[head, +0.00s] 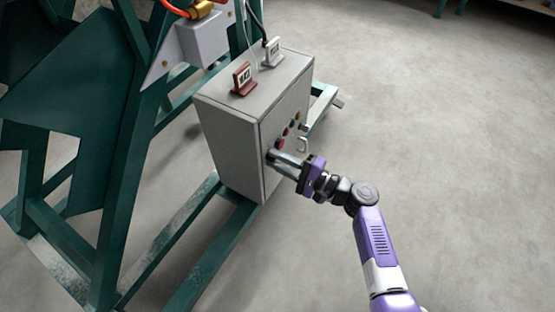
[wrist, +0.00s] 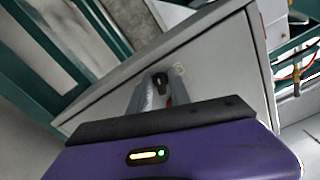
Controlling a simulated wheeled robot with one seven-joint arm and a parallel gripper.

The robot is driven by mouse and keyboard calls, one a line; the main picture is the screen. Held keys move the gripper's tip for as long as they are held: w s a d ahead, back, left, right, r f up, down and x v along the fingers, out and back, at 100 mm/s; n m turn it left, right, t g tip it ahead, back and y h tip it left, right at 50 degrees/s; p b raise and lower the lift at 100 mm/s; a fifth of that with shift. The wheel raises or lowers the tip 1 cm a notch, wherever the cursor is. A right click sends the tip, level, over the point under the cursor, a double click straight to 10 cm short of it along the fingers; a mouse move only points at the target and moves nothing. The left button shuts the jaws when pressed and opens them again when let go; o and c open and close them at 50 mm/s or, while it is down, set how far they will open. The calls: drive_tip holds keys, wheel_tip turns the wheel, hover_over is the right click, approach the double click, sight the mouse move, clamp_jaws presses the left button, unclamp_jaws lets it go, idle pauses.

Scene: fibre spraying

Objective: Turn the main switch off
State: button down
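A grey control box (head: 230,135) stands on a green metal frame. My gripper (head: 273,158) reaches its front panel low on the near side, with its fingertips at the panel. In the wrist view, a black knob (wrist: 160,79), apparently the main switch, shows between the tips of my two grey fingers (wrist: 160,90). The fingers are apart, with the knob between them. I cannot tell whether they press on it. A bit of red shows by the right finger. The knob's setting is not clear, and in the head view the gripper hides it.
Coloured buttons (head: 289,130) and a metal handle (head: 303,143) sit on the panel close to my gripper. Green beams (head: 210,245) run below left. The floor (head: 440,130) to the right is clear.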

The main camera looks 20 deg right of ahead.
drive_tip(key=n+b, duration=0.4)
drive_tip(key=shift+f, duration=0.15)
drive_tip(key=c, duration=1.5)
unclamp_jaws()
drive_tip(key=p+v, duration=0.2)
drive_tip(key=v, duration=0.6)
